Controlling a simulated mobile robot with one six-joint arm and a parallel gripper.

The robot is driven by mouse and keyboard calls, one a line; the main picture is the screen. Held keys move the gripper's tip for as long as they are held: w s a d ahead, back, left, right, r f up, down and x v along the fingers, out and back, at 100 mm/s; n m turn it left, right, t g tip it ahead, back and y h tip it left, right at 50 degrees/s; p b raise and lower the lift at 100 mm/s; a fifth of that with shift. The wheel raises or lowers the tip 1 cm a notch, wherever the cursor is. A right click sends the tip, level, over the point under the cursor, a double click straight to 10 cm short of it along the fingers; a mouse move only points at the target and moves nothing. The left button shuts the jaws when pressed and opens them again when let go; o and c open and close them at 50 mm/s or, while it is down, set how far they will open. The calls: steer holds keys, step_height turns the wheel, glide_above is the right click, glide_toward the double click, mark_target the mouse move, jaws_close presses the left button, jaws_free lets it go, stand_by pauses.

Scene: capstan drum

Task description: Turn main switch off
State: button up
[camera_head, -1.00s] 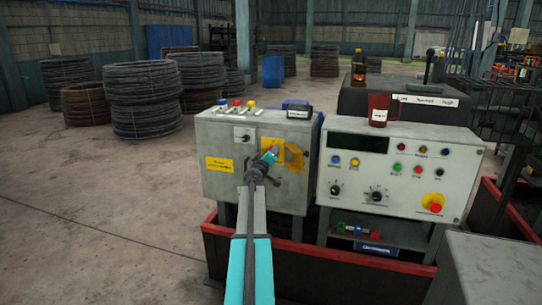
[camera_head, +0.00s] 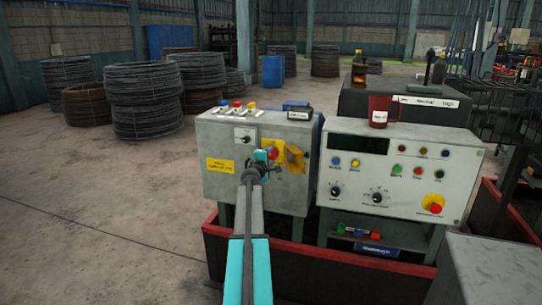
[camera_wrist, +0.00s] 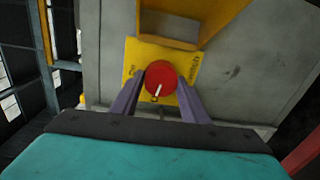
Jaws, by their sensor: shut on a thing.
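The main switch is a round red knob (camera_wrist: 160,77) with a short white mark, on a yellow plate (camera_wrist: 188,62) on the front of the left grey cabinet (camera_head: 222,185). The white mark points to the lower part of the plate in the wrist view, slightly tilted; the lettering is too small to read surely. My gripper (camera_wrist: 160,84) is shut on the knob, one purple finger on each side.
A yellow bracket (camera_head: 294,158) sticks out right of the knob. A control panel (camera_head: 350,205) with buttons, dials and a red emergency button (camera_head: 436,208) stands to the right. A red-rimmed low wall (camera_head: 310,258) runs in front. Open floor lies left.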

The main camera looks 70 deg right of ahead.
steer(key=shift+w+a+f+n, duration=0.1)
steer(key=shift+f+n, duration=0.05)
steer(key=shift+n, duration=0.55)
steer(key=o, duration=1.1)
steer(key=shift+c, duration=0.2)
steer(key=shift+a, duration=0.1)
steer(key=a+r+b, duration=0.1)
steer(key=a, duration=1.2)
steer(key=shift+s+a, duration=0.25)
steer(key=shift+s, duration=0.15)
